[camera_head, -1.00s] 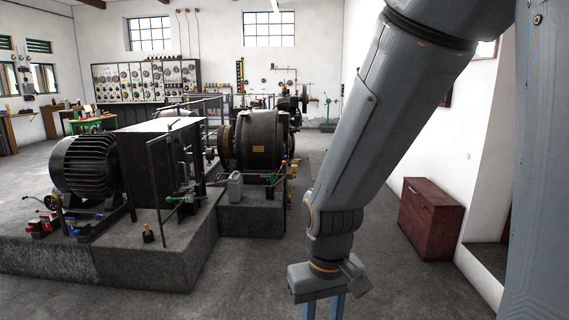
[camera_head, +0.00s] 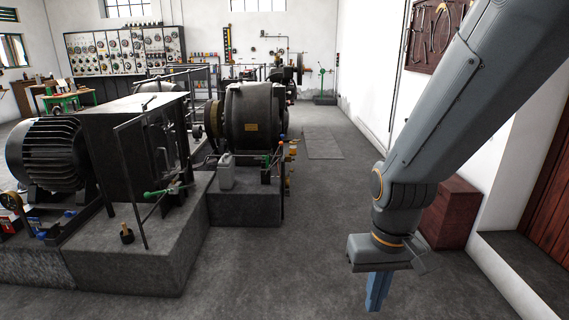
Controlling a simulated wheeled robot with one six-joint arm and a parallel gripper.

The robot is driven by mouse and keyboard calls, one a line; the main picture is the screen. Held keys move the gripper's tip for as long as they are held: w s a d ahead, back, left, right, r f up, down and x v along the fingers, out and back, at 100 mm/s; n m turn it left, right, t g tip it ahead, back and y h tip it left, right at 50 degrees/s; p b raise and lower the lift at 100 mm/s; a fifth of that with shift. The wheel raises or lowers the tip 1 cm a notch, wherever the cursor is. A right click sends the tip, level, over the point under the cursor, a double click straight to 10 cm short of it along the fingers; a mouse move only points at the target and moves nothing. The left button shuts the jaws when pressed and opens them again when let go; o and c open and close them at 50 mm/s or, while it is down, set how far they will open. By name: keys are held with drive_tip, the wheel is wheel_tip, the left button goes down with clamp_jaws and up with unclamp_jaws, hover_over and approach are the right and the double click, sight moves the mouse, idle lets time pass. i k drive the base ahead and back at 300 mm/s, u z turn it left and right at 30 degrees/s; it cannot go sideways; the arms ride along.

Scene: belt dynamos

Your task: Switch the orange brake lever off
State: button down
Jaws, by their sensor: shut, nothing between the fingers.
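Small orange parts (camera_head: 292,143) show at the right end of the dark dynamo, by a thin upright post. One may be the orange brake lever, but they are too small to tell its shape or position. My gripper (camera_head: 377,291) hangs over the bare floor at the right, with its blue fingers pointing down and shut on nothing. It is well to the right of the orange parts in the picture and apart from them.
The large dynamo (camera_head: 255,120) stands on a concrete plinth (camera_head: 240,207). A green-handled lever (camera_head: 157,193) and a grey canister (camera_head: 226,171) are near it. A dark red cabinet (camera_head: 452,212) stands by the right wall. The middle floor is clear.

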sight(281, 143)
drive_tip(key=z, duration=0.35)
drive_tip(key=i, duration=1.8)
drive_tip(key=u, duration=0.3)
drive_tip(key=i, duration=1.75)
drive_tip(key=u, duration=0.55)
